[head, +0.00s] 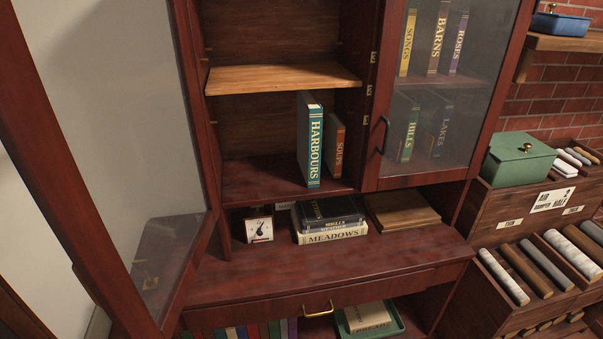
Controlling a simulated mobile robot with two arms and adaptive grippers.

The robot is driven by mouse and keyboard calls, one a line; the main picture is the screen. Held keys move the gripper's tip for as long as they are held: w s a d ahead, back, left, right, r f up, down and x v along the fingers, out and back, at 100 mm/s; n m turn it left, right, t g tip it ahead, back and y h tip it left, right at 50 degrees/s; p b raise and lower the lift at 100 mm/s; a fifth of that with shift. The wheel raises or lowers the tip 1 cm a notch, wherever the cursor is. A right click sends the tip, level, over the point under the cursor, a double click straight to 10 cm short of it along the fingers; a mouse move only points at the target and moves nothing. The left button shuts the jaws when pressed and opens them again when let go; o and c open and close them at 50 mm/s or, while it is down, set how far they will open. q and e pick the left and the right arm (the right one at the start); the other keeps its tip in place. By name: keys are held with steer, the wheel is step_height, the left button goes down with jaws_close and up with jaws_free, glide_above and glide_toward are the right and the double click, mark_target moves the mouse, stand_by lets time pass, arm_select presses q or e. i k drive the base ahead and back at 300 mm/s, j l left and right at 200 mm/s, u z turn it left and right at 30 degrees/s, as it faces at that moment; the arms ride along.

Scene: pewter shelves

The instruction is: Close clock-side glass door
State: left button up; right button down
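The left glass door (192,155) of the dark red cabinet stands wide open, swung out toward me on the left side of the head view. Its pane is greyish and its frame runs from the top left down to the bottom. A small white clock (259,226) stands on the counter below the left compartment, on this door's side. The right glass door (376,95) is shut, with a dark curved handle (383,135) on its left edge. Neither gripper is in view.
The open left compartment holds a wooden shelf (280,78), a teal HARBOURS book (310,140) and a brown book (336,146). Stacked books (330,218) and a wooden board (401,210) lie on the counter. A brass-handled drawer (260,309) sits below. Racks with rolls (530,268) stand right.

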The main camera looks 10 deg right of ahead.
mark_target(31, 134)
steer(key=k+l, duration=1.15)
steer(key=l+u, duration=0.05)
